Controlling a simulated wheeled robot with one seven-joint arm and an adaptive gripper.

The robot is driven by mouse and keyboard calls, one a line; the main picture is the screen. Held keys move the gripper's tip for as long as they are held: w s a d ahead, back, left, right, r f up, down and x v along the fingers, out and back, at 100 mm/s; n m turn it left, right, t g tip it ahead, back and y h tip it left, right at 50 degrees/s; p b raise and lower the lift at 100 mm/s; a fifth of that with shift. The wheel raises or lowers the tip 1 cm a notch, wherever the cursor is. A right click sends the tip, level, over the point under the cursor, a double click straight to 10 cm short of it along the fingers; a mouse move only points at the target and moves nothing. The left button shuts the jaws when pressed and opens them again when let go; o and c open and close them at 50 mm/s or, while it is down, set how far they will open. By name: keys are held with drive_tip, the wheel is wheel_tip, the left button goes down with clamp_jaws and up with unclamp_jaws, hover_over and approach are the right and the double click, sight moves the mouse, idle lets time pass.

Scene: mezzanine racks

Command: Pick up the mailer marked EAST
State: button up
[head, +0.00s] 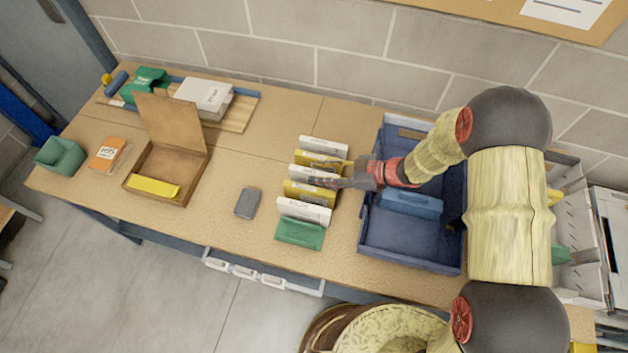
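Several upright mailers stand in a row on the wooden table, white and yellow in turn. They include a far white mailer (324,146), a far yellow mailer (318,160), a near yellow mailer (305,195) and a near white mailer (304,211). Their markings are too small to read, so I cannot tell which one says EAST. A green piece (299,233) sits at the near end of the row. My gripper (314,183) reaches in from the right, at the middle of the row. Its fingers overlap the mailers in the picture; whether they touch or hold one is unclear.
A blue bin (412,255) with a smaller blue box (411,203) stands right of the row, beneath my arm. A grey block (247,203) lies to the left. Further left are an open cardboard box (187,160) and an orange packet (107,153). The table's front middle is clear.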

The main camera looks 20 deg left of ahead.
drive_tip(key=shift+a+f, duration=0.15)
drive_tip(key=shift+a, duration=0.1)
drive_tip(key=shift+c, duration=0.8)
drive_tip(key=c, duration=0.8)
clamp_jaws()
